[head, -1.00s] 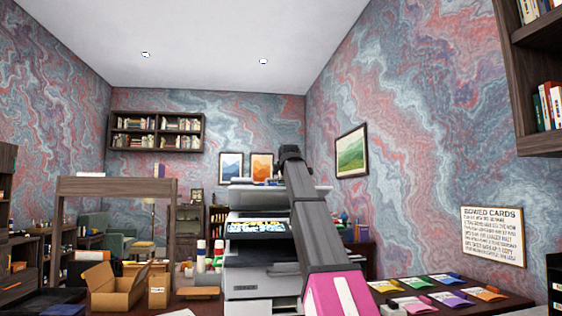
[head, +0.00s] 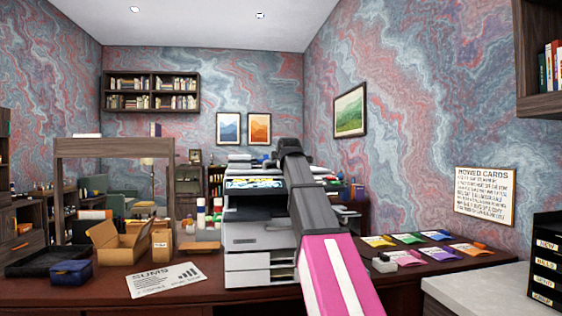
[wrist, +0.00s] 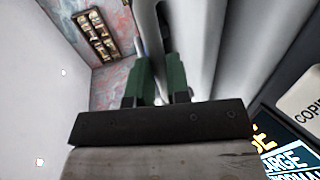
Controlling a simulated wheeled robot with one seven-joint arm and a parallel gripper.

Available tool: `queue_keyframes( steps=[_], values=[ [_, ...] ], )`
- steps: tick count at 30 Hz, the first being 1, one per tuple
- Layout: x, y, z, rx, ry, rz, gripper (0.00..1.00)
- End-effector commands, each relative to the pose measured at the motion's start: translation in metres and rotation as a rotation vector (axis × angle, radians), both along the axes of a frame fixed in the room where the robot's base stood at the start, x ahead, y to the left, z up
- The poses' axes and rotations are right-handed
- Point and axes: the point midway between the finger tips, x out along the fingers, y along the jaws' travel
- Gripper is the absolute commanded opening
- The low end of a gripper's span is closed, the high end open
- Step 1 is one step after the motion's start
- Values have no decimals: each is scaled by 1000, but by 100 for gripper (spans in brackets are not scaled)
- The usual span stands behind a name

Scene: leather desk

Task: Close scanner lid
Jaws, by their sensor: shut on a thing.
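The scanner (head: 246,237) is a grey and white copier on the desk, with a dark, brightly printed front panel (head: 250,184). My arm crosses in front of its right side and ends at its top, so my fingertips are hidden in the head view. In the wrist view my gripper (wrist: 157,75) has green fingers shut on a pale, thin panel (wrist: 147,30), which looks like the scanner lid's edge. More pale scanner surfaces lie to its right. The dark printed panel shows at lower right. The lid's angle cannot be told.
The dark desk (head: 200,292) holds an open cardboard box (head: 118,242), a blue box (head: 70,272) and a printed sheet (head: 165,279) left of the scanner. Coloured cards (head: 408,239) lie at right. A pale counter (head: 475,295) with a dark labelled rack (head: 545,265) stands at front right.

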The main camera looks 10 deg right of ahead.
Motion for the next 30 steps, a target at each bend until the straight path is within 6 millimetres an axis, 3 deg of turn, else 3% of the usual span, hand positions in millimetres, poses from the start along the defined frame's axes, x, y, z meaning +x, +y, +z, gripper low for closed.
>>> queue_keyframes(
  steps=[1,3,4,6,17,30],
  values=[
    [-3,1,-12,1,32,1,0],
    [-4,1,-13,1,32,1,0],
    [-4,1,-13,1,33,1,20],
    [-4,1,-13,1,32,1,42],
    [-14,0,-9,1,30,1,42],
    [-87,1,17,0,18,0,42]
  ],
)
